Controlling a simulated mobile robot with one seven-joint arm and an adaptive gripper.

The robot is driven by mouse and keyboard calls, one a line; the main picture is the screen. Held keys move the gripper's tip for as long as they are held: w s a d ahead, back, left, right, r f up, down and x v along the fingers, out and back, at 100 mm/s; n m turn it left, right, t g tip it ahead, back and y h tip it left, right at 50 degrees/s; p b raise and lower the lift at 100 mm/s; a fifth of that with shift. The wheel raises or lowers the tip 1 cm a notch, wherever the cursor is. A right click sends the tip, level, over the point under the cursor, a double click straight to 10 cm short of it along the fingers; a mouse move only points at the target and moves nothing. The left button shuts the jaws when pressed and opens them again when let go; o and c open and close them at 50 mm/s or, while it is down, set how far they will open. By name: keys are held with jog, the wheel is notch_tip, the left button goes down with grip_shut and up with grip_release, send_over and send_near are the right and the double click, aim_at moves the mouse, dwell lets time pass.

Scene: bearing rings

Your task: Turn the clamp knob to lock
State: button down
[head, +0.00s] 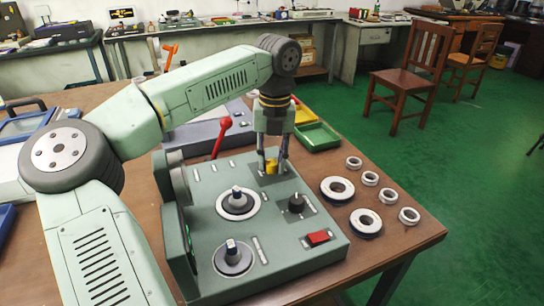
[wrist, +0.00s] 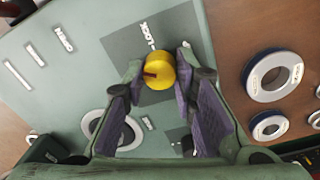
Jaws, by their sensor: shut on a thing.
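The yellow clamp knob (head: 271,168) stands near the back of the green panel of the machine (head: 205,196). It also shows in the wrist view (wrist: 162,77), with a dark red mark on its left side. My gripper (head: 272,164) points down over the panel with its two fingers on either side of the knob, shut on it. In the wrist view, a LOCK label (wrist: 148,36) lies just above the knob on a dark grey patch, and an OPEN label (wrist: 63,39) lies to the upper left. The fingers hide part of the panel below the knob.
A red-ended lever (head: 222,135) rises left of my gripper. Two spindles (head: 237,203), a black knob (head: 296,203) and a red switch (head: 317,238) sit on the panel. Several bearing rings (head: 366,222) lie on the table at right. A green tray (head: 318,137) stands behind.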

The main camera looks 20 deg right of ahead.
aim_at(273, 163)
jog(key=m, duration=0.5)
jog(key=shift+r+m+p, duration=0.1)
jog(key=shift+m+p, duration=0.3)
jog(key=m, duration=0.5)
jog(key=shift+m+p, duration=0.3)
jog(key=c, duration=1.3)
grip_release()
notch_tip(273, 163, up, 12)
jog(key=shift+s, duration=0.25)
